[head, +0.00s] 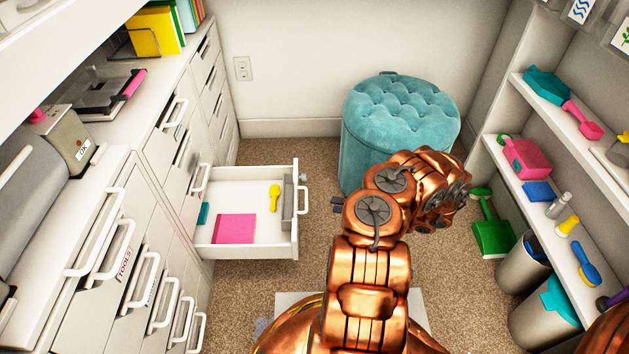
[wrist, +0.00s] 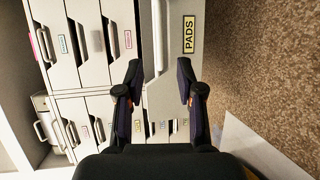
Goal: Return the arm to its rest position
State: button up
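My copper arm (head: 368,275) rises from the bottom centre of the head view and bends to the right, in front of the teal stool. My gripper (wrist: 160,70) shows in the wrist view with its two dark fingers apart and nothing between them. In the head view the gripper is mostly hidden behind the arm.
An open drawer (head: 248,252) juts out left of my arm, holding a pink sheet (head: 235,229) and a yellow tool (head: 274,197). A teal tufted stool (head: 400,115) stands behind the arm. Shelves and bins (head: 524,268) line the right. Carpet lies between.

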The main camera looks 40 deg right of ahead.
jog(key=shift+r, duration=0.1)
jog(key=w+a+r+n+g+y+p, duration=0.1)
jog(key=w+a+r+n+y+p, duration=0.2)
jog(key=r, duration=0.4)
jog(key=w+a+r+n+g+y+p, duration=0.1)
jog(key=w+a+r+n+p, duration=0.15)
jog(key=w+a+r, duration=0.35)
jog(key=s+a+r+n+g+y+p, duration=0.1)
jog(key=a+r+n+g+p, duration=0.4)
jog(key=a+r+n, duration=0.75)
jog(key=s+a+r+n+g+y+p, duration=0.15)
jog(key=a+r+n+g+p, duration=0.4)
jog(key=a+r, duration=0.85)
jog(key=s+a+r+n+g+h+p, duration=0.3)
jog(key=s+r+n+p, duration=0.3)
jog(key=r, duration=0.4)
jog(key=s+a+r+n+g+h+p, duration=0.2)
jog(key=s+a+r+n+p, duration=0.15)
jog(key=s+r+n, duration=0.55)
jog(key=s+d+r+n+h+p, duration=0.3)
jog(key=s+r+n+h+p, duration=0.1)
jog(key=s+r+p, duration=0.2)
jog(key=s+d+r+n+t+h+p, duration=0.1)
jog(key=s+d+r+n+h+p, duration=0.2)
jog(key=s+r+n+h+p, duration=0.1)
jog(key=s+r+n+p, duration=0.1)
jog(key=s+r+p, duration=0.1)
jog(key=s+r, duration=0.1)
jog(key=shift+s+r, duration=0.4)
jog(key=shift+r, duration=0.5)
